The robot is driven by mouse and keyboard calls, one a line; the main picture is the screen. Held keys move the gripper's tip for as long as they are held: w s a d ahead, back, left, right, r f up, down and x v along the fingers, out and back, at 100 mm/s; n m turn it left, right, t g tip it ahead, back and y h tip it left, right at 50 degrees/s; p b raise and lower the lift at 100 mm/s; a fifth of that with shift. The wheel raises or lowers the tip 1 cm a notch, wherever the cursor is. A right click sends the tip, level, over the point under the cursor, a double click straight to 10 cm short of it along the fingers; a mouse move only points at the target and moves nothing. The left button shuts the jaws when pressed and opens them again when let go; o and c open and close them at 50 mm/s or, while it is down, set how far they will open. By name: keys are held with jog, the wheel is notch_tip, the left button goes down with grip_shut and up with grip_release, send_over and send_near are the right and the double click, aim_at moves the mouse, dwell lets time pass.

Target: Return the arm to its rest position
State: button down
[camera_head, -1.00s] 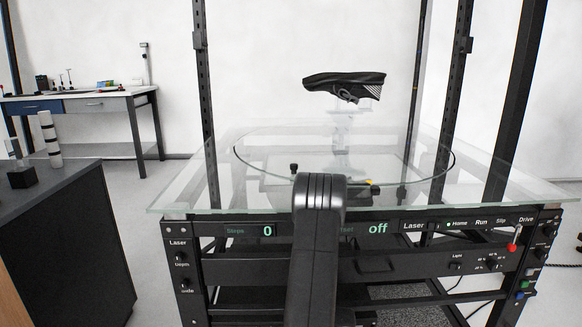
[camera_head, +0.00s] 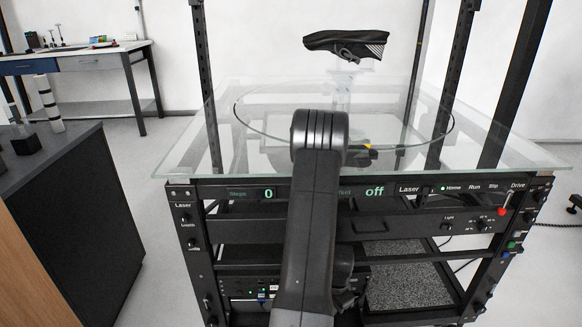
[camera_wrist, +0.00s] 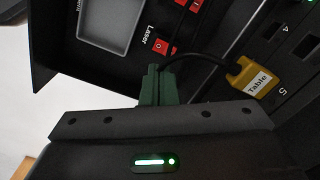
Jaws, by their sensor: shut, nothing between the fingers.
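My gripper (camera_wrist: 158,86) shows in the wrist view as two dark green fingers, closed together with nothing between them. They point at a dark panel carrying a "Laser" label, red switches (camera_wrist: 163,46) and a yellow plug (camera_wrist: 252,78) marked "Table". I cannot tell whether the fingertips touch the panel or the black cable. In the head view my arm rises in front of the turntable rig, its bend over the front edge of the glass top (camera_head: 215,150). The gripper itself is hidden or not clear there.
The control front (camera_head: 400,190) of the rig reads "0" and "off", with a red-tipped drive lever (camera_head: 503,211) at right. A dark cabinet (camera_head: 70,215) stands at left. A workbench (camera_head: 80,62) is at the back left. Grey floor lies open between cabinet and rig.

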jog(key=shift+f, duration=0.1)
notch_tip(320, 180, down, 7)
jog(key=b, duration=0.4)
jog(key=shift+b, duration=0.35)
jog(key=shift+r, duration=0.2)
